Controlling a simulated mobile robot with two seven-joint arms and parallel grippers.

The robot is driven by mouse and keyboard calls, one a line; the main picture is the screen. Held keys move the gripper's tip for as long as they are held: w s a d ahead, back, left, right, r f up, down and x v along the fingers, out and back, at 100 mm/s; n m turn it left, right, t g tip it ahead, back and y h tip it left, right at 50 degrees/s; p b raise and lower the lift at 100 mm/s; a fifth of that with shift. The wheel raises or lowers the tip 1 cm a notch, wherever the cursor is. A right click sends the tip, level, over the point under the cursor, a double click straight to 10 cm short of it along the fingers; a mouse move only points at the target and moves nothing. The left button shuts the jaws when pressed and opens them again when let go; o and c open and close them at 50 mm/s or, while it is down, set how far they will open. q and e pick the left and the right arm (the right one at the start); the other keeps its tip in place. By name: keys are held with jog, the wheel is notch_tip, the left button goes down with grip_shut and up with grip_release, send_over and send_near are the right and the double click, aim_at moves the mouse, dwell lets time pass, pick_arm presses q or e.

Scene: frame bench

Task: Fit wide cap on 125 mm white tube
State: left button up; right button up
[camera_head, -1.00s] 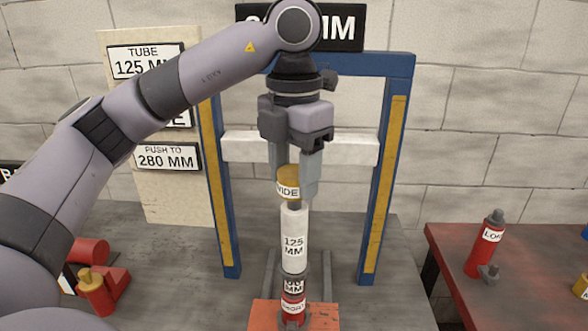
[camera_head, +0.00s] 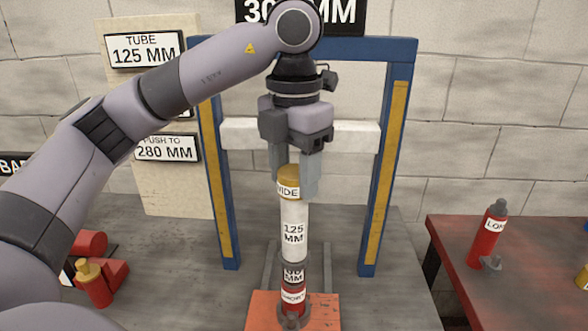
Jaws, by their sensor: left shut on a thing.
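The wide cap (camera_head: 288,181), yellow with a white "WIDE" label, is between the fingers of my left gripper (camera_head: 294,180), which is shut on it. The 125 mm white tube (camera_head: 293,236) stands upright directly below, and the cap's lower edge meets the tube's top with no gap visible. The tube stands on a dark grey labelled piece (camera_head: 293,273), with a red piece labelled "SHORT" (camera_head: 292,298) under that. The stack stands on an orange block (camera_head: 262,312). My right gripper is not in view.
A blue frame with yellow strips (camera_head: 388,180) and a white crossbar (camera_head: 350,135) stands around and behind the stack. Red and yellow parts (camera_head: 97,287) lie at the left. A red table (camera_head: 540,285) at the right holds a red labelled bottle-shaped part (camera_head: 487,238).

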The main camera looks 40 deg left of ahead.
aim_at(293, 172)
pick_arm(q)
jog(key=o, duration=1.2)
jog(key=shift+r+p, duration=1.15)
jog(key=shift+r, duration=2.45)
jog(key=shift+s, duration=0.1)
